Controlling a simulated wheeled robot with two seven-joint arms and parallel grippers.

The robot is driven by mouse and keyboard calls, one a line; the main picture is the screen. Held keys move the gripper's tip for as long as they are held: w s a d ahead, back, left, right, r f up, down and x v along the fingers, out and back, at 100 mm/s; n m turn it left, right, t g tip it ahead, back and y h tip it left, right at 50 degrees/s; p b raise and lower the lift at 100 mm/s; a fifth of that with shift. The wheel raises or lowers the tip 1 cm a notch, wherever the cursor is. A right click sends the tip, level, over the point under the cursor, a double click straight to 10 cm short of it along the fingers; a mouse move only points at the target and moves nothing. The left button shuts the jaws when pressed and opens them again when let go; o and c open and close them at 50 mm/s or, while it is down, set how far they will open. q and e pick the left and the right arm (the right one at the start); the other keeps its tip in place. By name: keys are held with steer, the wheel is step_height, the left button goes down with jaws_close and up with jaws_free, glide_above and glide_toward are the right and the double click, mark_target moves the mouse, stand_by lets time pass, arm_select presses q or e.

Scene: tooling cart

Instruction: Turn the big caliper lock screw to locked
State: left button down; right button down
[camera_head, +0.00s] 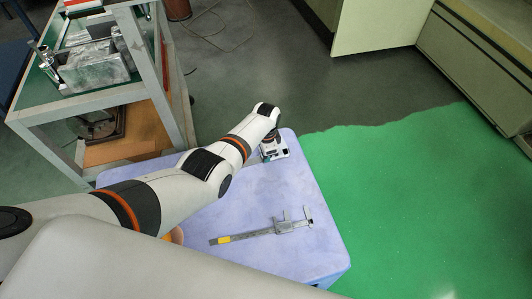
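The big caliper (286,227) lies flat on the pale blue cart top (240,200). Its jaws are towards the right and the yellow end of its beam is at the left. The lock screw is too small to make out, so its position cannot be told. My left gripper (273,152) is near the far edge of the cart top, beyond the caliper and apart from it. It points down, and its fingers are too small and hidden to tell whether they are open or shut. My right gripper is not in view.
An orange-brown object (177,235) shows partly behind my arm at the cart's left. A grey metal shelf rack (150,85) holding a metal vise-like block (95,67) stands at the upper left. Green floor (420,200) lies clear to the right. Cabinets (480,60) stand at the upper right.

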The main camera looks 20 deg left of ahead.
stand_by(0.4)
arm_select(q)
steer(key=c, duration=1.3)
jaws_free()
steer(key=shift+c, duration=0.2)
steer(key=shift+r, duration=0.1)
steer(key=shift+r+p, duration=0.35)
step_height(320, 180, up, 11)
steer(key=p, duration=0.3)
